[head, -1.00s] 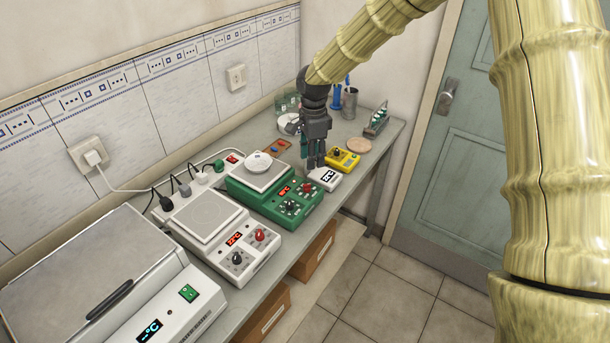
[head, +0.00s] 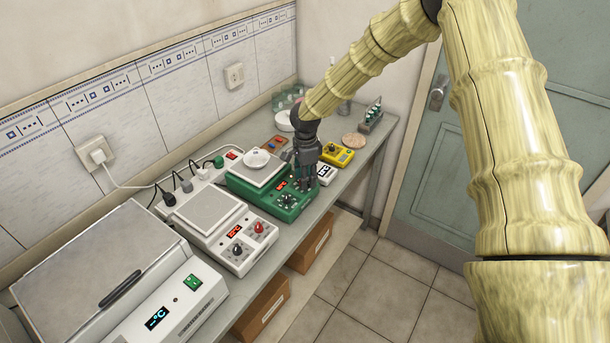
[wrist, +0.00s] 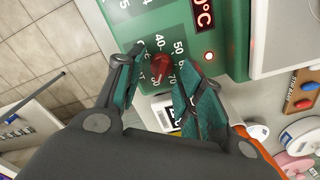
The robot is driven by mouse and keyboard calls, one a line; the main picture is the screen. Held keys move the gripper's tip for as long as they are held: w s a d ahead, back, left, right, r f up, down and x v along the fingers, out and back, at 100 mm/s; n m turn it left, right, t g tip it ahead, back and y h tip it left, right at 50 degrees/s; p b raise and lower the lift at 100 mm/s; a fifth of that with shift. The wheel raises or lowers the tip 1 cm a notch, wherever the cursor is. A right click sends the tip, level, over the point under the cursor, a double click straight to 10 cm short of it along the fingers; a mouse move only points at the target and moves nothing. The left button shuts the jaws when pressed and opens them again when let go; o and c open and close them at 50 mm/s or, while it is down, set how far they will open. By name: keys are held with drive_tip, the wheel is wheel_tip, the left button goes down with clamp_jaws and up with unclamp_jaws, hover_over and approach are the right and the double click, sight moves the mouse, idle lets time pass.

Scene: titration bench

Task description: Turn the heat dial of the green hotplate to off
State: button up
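The green hotplate (head: 243,191) stands on the bench with a white dish (head: 256,158) on its plate. Its front panel has a lit red display and a black dial (head: 288,199). In the wrist view its red dial (wrist: 161,67) sits beside a printed number scale with 40, 50, 60 and 70. My gripper (head: 306,186) is over the right end of this panel and hides the red dial in the head view. In the wrist view my gripper (wrist: 158,72) is open, with one finger either side of the red dial. Gaps appear between fingers and dial; exact contact is unclear.
A white hotplate (head: 213,237) with red and black dials stands left of the green one. A white timer (head: 326,173) and a yellow device (head: 338,154) lie close to the right. A plugged power strip (head: 199,176) runs behind. The floor side is clear.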

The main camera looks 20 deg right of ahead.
drive_tip(key=shift+w+f, duration=0.1)
drive_tip(key=shift+w, duration=0.05)
drive_tip(key=shift+s+r, duration=0.2)
drive_tip(key=shift+s, duration=0.05)
drive_tip(key=shift+c, duration=0.5)
drive_tip(key=shift+f, duration=0.1)
clamp_jaws()
